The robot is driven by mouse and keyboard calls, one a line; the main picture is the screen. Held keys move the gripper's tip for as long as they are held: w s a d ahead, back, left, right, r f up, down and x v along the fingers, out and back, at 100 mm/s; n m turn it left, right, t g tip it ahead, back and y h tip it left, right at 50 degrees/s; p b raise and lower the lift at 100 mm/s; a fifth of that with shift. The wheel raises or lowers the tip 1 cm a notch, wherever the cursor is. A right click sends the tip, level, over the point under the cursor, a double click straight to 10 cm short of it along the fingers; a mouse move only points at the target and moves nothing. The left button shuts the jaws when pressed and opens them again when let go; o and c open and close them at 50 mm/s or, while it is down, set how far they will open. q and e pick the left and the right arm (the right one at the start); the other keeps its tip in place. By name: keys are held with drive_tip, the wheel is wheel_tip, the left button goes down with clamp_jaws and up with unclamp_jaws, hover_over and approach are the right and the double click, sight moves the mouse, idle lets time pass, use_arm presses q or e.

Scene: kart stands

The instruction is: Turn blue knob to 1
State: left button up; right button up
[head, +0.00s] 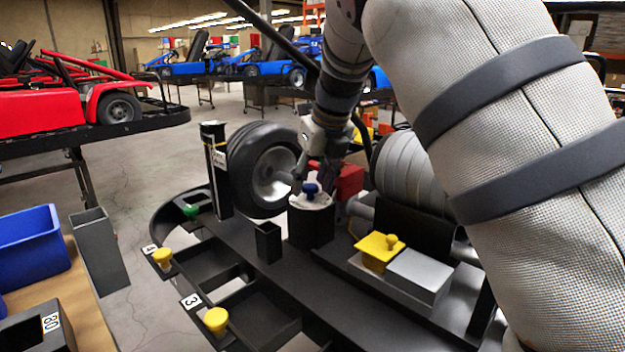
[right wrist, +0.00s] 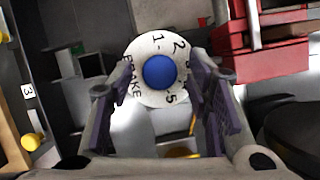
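The blue knob (head: 310,188) sits at the centre of a white dial (head: 312,202) on top of a black cylinder (head: 312,228). In the right wrist view the blue knob (right wrist: 159,72) shows round, and the white dial (right wrist: 147,48) reads BRAKE, 1, 2 and 5, with other marks partly hidden. The 1 is at the dial's upper part in that view. My right gripper (head: 314,178) is above the dial, with its fingers apart on either side of the blue knob. I see a gap between fingers and knob. My left gripper is not in view.
A wheel (head: 266,168) stands close behind the dial. A yellow knob block (head: 379,250) and a grey box (head: 420,272) sit to the right. Yellow knobs (head: 215,320) and a black open box (head: 268,243) are to the left. A red box (head: 349,180) is behind.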

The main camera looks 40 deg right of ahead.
clamp_jaws()
drive_tip(key=shift+n, duration=0.4)
drive_tip(key=n+y, duration=0.1)
drive_tip(key=n, duration=0.3)
drive_tip(key=n+y, duration=0.1)
drive_tip(key=shift+d+n+y, duration=0.25)
drive_tip(key=shift+n+y, duration=0.05)
drive_tip(key=shift+n, duration=0.1)
drive_tip(key=n, duration=0.2)
drive_tip(key=n+g+y, duration=0.1)
drive_tip(key=n, duration=0.1)
drive_tip(key=shift+w+d+f, duration=0.1)
drive_tip(key=shift+w, duration=0.05)
drive_tip(key=shift+n+g+y+b, duration=0.3)
drive_tip(key=shift+n+g+b, duration=0.2)
drive_tip(key=shift+n, duration=0.4)
